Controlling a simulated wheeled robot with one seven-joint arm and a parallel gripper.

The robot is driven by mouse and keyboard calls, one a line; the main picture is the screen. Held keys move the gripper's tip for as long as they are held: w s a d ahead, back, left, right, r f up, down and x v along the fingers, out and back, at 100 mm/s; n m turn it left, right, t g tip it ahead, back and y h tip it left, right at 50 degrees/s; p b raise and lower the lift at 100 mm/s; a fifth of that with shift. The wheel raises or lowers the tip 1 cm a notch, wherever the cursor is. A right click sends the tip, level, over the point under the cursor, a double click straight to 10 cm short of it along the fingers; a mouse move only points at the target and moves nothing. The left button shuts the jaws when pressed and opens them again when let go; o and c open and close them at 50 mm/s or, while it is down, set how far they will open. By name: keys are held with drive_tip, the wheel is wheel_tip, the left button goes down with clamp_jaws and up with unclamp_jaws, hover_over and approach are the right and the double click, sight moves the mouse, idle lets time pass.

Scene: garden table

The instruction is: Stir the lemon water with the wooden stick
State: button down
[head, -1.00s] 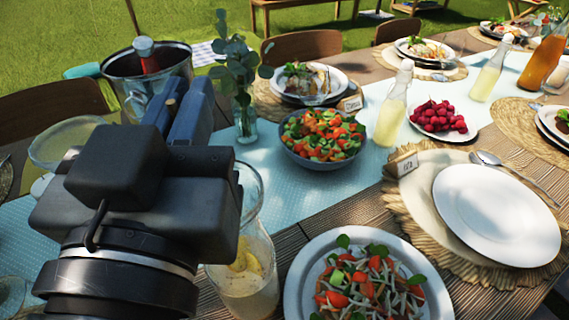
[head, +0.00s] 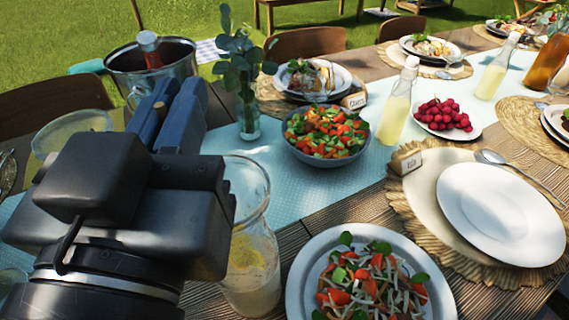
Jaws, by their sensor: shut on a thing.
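The glass jug of lemon water (head: 248,272) stands on the table near the bottom centre, with cloudy pale liquid and a yellow lemon piece inside. Its left side is partly hidden by my gripper. My gripper (head: 168,112) is left of and above the jug, its blue fingers pointing away from the camera. It is shut on the wooden stick (head: 161,109), of which only a small brown bit shows between the fingers. The rest of the stick is hidden, and I cannot tell whether it is in the jug.
A salad bowl (head: 325,153) and a vase of eucalyptus (head: 249,122) stand behind the jug. A salad plate (head: 298,287) is close on its right. A metal bucket (head: 185,68) and a glass bowl (head: 72,128) are at the left. A lemonade bottle (head: 393,118) stands farther right.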

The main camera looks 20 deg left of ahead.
drive_tip(key=shift+d, duration=0.1)
idle(0.3)
drive_tip(key=shift+w+d, duration=0.1)
drive_tip(key=shift+w, duration=0.95)
drive_tip(key=shift+a, duration=0.8)
drive_tip(key=shift+s, duration=0.1)
